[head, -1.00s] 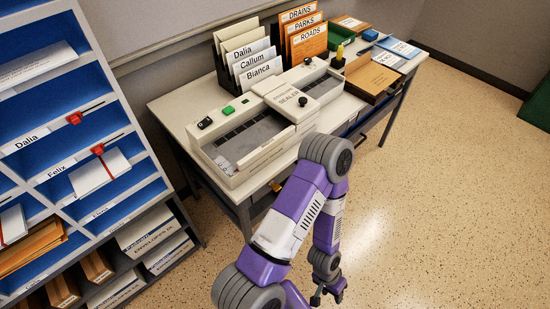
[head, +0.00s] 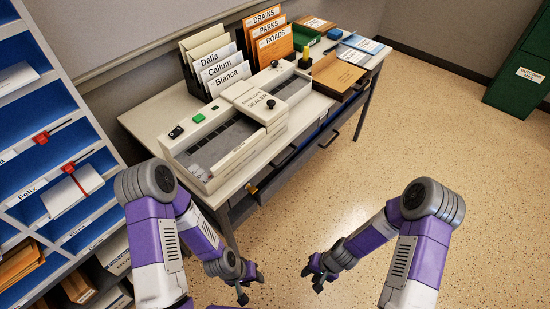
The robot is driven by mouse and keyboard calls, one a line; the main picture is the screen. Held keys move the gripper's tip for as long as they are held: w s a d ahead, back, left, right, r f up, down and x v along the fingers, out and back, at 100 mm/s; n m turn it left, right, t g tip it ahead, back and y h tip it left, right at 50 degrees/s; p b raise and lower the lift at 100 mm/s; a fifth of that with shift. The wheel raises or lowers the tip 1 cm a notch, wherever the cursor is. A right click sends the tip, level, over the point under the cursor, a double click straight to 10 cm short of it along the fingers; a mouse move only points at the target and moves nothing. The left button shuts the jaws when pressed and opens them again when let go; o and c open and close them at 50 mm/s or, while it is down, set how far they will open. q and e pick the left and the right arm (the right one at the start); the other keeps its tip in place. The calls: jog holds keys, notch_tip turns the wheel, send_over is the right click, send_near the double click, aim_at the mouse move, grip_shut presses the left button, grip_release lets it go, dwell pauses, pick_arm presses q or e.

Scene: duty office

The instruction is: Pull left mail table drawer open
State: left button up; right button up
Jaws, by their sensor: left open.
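The mail table (head: 140,122) stands against the wall, with two drawers under its top. The right drawer (head: 325,137) has a dark bar handle and also looks shut. My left gripper (head: 246,284) is open and empty, low in front of the table's left part, apart from the drawer. My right gripper (head: 312,276) is empty, its fingers apart, to the right of the left one over the floor.
An envelope sealer (head: 215,150) and file racks with letters (head: 222,72) and orange folders (head: 275,40) crowd the tabletop. A blue mail shelf (head: 60,100) stands close on the left. The speckled floor (head: 420,130) in front is clear.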

jog(key=w+a+r+m+y+p, duration=0.1)
jog(key=w+a+r+y+p, duration=0.15)
jog(key=w, duration=0.45)
jog(key=m+t+y+p, duration=0.25)
jog(key=t+y, duration=0.35)
jog(key=t, duration=0.4)
send_near(286, 159)
jog(key=f+x, duration=0.1)
jog(key=x, duration=0.2)
jog(key=b+x, duration=0.2)
jog(key=x, duration=0.4)
jog(key=shift+w+a+b, duration=0.1)
jog(key=shift+a+b, duration=0.1)
jog(key=shift+b, duration=0.2)
jog(key=shift+w+a, duration=0.2)
jog(key=shift+a, duration=0.05)
grip_shut()
